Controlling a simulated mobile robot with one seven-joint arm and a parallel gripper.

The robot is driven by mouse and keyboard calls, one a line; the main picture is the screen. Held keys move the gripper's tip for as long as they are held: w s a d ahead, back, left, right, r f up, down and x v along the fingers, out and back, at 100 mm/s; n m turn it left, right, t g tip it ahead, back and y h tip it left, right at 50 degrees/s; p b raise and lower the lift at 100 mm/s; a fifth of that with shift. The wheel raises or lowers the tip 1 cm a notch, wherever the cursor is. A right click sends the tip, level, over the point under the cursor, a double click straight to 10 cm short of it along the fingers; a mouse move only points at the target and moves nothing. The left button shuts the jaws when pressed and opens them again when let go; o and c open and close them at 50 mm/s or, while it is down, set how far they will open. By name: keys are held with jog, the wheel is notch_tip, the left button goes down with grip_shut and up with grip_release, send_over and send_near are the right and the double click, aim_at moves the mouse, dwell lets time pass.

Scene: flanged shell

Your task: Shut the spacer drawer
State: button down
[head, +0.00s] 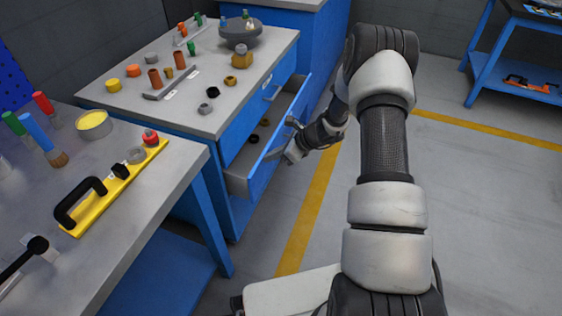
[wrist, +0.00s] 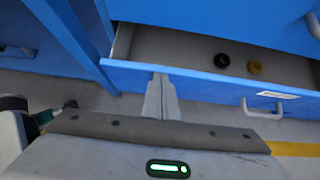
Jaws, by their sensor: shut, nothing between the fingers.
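The blue-fronted drawer (head: 262,172) stands pulled out of the workbench cabinet. In the wrist view its front (wrist: 205,88) runs across the picture, with a grey handle (wrist: 262,108) and a white label at right; the label text is too small to read. A black ring (wrist: 221,60) and a brown ring (wrist: 254,67) lie inside the drawer. My gripper (wrist: 160,78) is shut and empty, its fingertips at the drawer front, left of the handle. I cannot tell whether they touch. In the head view my gripper (head: 284,155) is at the drawer's outer side.
A closed drawer front (head: 246,118) sits above the open one. The cabinet's grey top (head: 215,115) holds several rings, cylinders and a grey bowl (head: 240,32). A nearer table (head: 165,185) with a yellow tool holder stands at left. The floor (head: 460,220) at right is clear.

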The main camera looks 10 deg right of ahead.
jog(key=shift+w+a+f, duration=0.1)
jog(key=shift+w+a, duration=0.55)
jog(key=shift+a, duration=0.25)
jog(key=shift+w+a, duration=0.6)
jog(key=shift+a, duration=0.3)
